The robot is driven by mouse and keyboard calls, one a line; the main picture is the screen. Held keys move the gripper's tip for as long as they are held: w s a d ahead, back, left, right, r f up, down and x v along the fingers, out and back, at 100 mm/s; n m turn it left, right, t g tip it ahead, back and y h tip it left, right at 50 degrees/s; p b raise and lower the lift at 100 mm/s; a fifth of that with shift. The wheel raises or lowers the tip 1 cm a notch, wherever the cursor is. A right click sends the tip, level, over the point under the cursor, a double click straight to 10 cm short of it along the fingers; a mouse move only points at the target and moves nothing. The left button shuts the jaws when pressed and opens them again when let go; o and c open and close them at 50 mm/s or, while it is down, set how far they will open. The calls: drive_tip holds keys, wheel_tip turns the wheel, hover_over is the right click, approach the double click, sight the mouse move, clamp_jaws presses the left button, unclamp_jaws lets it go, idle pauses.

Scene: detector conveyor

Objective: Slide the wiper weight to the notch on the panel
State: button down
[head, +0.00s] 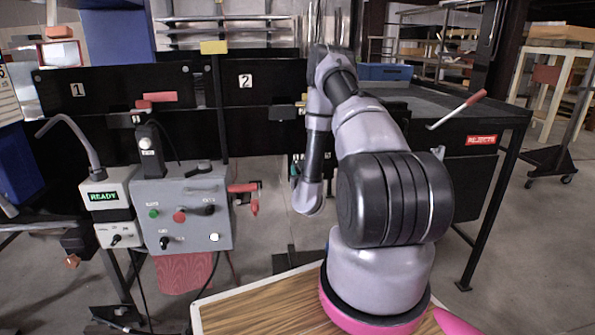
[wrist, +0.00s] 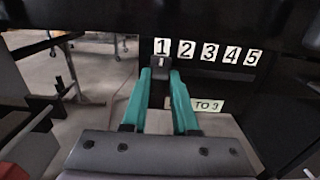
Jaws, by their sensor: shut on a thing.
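In the wrist view the teal fingers of my gripper (wrist: 160,82) are shut on a small dark block, the wiper weight (wrist: 158,66), which has a white line on its face. The weight sits just under the number 1 of a row of white plates numbered 1 to 5 on the black panel (wrist: 215,80). A pale label (wrist: 209,106) reading "TO 3" is partly hidden behind the right finger. I cannot make out a notch. In the head view my gripper (head: 294,168) is small, beside the black panel, and the weight cannot be made out.
A grey control box (head: 188,212) and a small unit showing READY (head: 104,196) stand at the left. A red-handled lever (head: 458,109) sticks out by the REJECTS bin (head: 481,140) at the right. A wooden-topped surface (head: 255,306) is in front. Open floor shows at the right.

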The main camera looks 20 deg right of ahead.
drive_tip(key=s+d, duration=0.1)
drive_tip(key=d, duration=0.5)
drive_tip(key=shift+s, duration=0.4)
drive_tip(key=c, duration=0.7)
unclamp_jaws()
drive_tip(key=v, duration=1)
drive_tip(key=shift+s, duration=0.4)
